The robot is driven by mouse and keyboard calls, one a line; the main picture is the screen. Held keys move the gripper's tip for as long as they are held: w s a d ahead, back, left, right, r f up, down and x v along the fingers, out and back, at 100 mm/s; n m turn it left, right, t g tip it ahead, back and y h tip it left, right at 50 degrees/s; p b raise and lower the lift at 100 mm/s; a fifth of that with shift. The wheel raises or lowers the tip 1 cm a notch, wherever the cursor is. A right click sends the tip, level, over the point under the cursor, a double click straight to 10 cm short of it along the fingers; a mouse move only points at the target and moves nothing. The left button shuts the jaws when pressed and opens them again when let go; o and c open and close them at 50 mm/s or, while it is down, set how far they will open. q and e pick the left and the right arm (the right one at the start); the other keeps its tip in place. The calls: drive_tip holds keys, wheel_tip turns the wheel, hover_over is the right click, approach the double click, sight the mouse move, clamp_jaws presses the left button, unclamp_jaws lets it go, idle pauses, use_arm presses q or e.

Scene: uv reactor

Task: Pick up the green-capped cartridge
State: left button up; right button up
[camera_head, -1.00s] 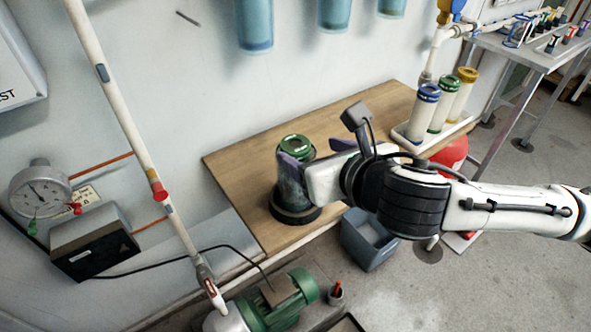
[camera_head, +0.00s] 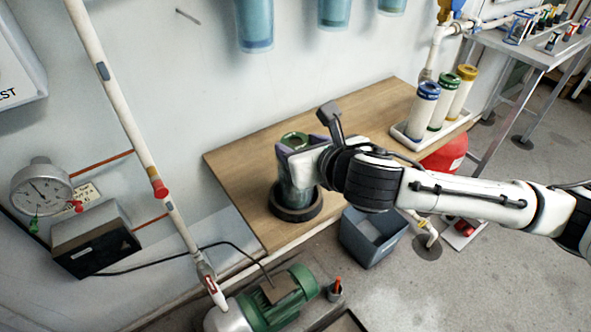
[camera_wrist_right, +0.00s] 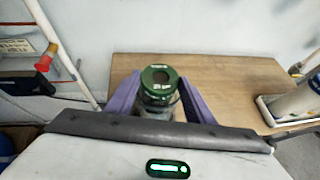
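A green-capped cartridge (camera_head: 296,192), dark and translucent, stands upright in a round black base (camera_head: 296,211) on the wooden bench. Its green cap shows in the right wrist view (camera_wrist_right: 160,82). My right gripper (camera_head: 301,146) reaches it from the right, with its white body hiding much of the cartridge's upper part. In the right wrist view, the two purple fingers (camera_wrist_right: 160,92) stand on either side of the cartridge, close to the cap and apparently open. Contact cannot be made out. My left gripper is in neither view.
A white tray (camera_head: 411,143) at the bench's right end holds pale cartridges with blue, green and yellow caps. A grey bin (camera_head: 370,237) stands below the bench front. A green motor (camera_head: 277,298) and a slanted white pipe (camera_head: 128,108) are at the left. The bench middle is clear.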

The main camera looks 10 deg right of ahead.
drive_tip(key=c, duration=0.7)
drive_tip(key=shift+c, duration=0.9)
drive_tip(key=shift+r, duration=0.15)
